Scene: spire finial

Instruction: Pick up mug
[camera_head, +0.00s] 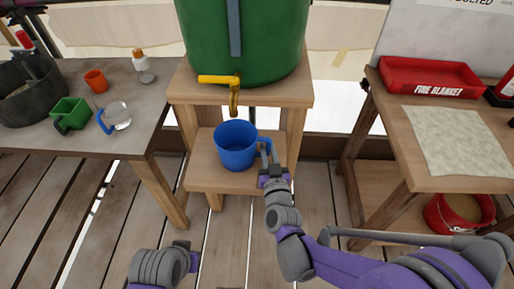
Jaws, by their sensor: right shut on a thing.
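A large blue mug (236,147) stands upright on the low wooden shelf (205,181) under the yellow tap (220,79) of a green barrel. Its handle (264,144) is on the right side. My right gripper (268,170) is shut on the mug's handle, reaching in from the lower right. The fingertips are small and partly merge with the handle in the picture. My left arm shows at the bottom, left of the middle, away from the mug. What seems to be my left gripper (184,250) is too unclear to read its jaws.
The green barrel (270,45) stands above the mug on the stand's upper shelf. The left table (85,146) holds a green mug (70,112), an orange cup (96,80) and a glass mug (118,115). A right table (392,145) bears a red tray (430,78). A red bucket (440,220) stands below it.

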